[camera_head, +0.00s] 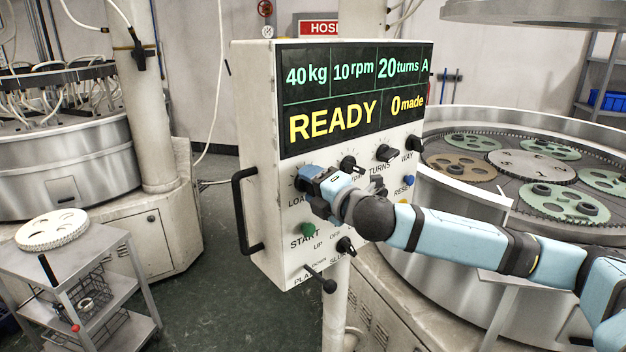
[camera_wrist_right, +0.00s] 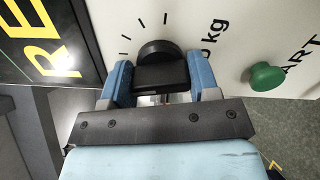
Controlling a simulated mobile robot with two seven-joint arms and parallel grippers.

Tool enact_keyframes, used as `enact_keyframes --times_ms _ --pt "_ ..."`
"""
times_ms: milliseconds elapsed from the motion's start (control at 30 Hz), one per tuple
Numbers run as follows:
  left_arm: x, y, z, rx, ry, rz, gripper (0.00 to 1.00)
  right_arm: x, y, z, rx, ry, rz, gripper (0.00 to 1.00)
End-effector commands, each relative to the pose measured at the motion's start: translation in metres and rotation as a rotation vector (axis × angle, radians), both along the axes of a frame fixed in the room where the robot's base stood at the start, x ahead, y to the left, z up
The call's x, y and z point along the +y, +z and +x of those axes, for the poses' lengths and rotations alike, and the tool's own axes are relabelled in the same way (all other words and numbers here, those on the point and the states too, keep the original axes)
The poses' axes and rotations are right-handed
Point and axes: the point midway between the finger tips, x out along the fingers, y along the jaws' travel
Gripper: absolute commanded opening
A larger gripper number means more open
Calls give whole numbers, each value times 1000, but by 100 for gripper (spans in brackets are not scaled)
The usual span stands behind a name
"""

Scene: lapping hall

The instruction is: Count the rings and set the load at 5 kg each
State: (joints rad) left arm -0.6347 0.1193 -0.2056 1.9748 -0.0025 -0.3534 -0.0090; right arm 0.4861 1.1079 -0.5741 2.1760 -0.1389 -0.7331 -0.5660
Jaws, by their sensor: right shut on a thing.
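The control box (camera_head: 262,170) has a display (camera_head: 352,95) reading 40 kg, 10 rpm, 20 turns A, READY and 0 made. My right gripper (camera_head: 308,180) is at the LOAD knob, which it mostly hides in the head view. In the right wrist view the black load knob (camera_wrist_right: 160,52) sits between the two blue fingers, by a "kg" label. Dark rings (camera_head: 541,189) lie in green toothed carriers (camera_head: 475,141) and a brown carrier (camera_head: 461,167) on the lapping plate; the arm and the frame edge hide part of it. My left gripper is not in view.
A green START button (camera_head: 307,229) is just below the gripper. Other knobs (camera_head: 387,153), a blue RESET button (camera_head: 408,180) and a lever (camera_head: 320,278) are on the panel. A black handle (camera_head: 240,215) juts out left. A trolley (camera_head: 95,262) with a white toothed disc stands lower left.

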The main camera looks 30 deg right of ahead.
Motion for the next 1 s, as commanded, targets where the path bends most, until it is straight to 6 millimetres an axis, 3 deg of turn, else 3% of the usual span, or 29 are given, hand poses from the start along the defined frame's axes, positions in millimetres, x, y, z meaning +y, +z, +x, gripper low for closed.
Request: enact_keyframes --times_ms 600,1000 --pt "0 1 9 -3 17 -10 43 1 1 0 -54 0 -551 32" --pt "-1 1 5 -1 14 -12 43 1 0 0 -71 1 -741 32"
